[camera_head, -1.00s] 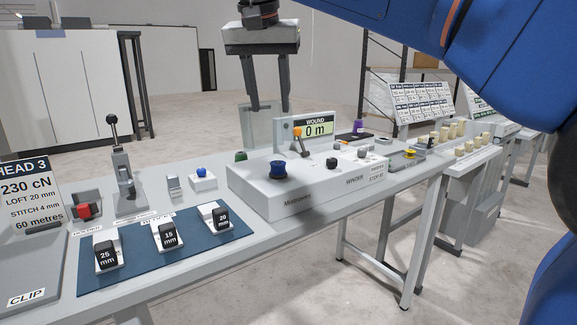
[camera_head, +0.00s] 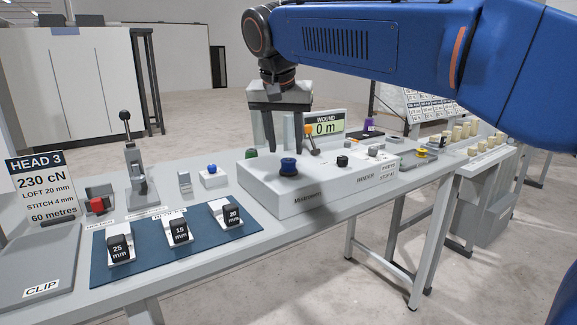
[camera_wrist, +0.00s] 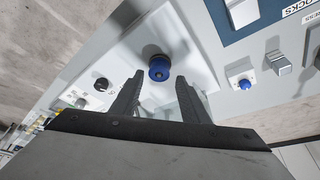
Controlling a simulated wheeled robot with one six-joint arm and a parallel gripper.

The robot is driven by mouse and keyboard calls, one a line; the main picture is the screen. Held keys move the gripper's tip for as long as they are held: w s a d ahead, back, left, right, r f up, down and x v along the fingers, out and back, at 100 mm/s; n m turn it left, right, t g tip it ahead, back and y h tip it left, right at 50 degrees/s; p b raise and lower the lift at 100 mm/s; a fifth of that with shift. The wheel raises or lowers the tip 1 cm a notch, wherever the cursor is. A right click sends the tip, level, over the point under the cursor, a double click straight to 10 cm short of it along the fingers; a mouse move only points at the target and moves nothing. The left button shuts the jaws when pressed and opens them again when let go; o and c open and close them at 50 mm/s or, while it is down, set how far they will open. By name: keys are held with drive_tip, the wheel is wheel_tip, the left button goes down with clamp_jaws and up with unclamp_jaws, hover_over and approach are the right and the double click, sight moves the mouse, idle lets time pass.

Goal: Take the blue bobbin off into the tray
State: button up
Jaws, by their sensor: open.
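The blue bobbin (camera_head: 288,167) stands upright on the white winder box (camera_head: 320,192) at its left end. My gripper (camera_head: 284,150) is open and empty, pointing down, with its fingertips just above and behind the bobbin in the head view. In the wrist view the bobbin (camera_wrist: 159,68) lies just beyond the gap between the open fingertips (camera_wrist: 160,82); I cannot tell that either finger touches it. A yellow spool (camera_head: 421,153) sits in a shallow grey holder right of the winder; I cannot tell whether this is the tray.
An orange-knobbed lever (camera_head: 309,130) and the "0 m" display (camera_head: 326,125) stand close behind the gripper. A blue mat (camera_head: 160,250) with several labelled blocks lies front left. Cream spools (camera_head: 466,130) stand at right.

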sight(288, 161)
drive_tip(key=shift+s+x, duration=0.2)
drive_tip(key=shift+x, duration=2.25)
drive_tip(key=shift+f, duration=0.1)
drive_tip(key=c, duration=0.8)
drive_tip(key=shift+d, duration=0.1)
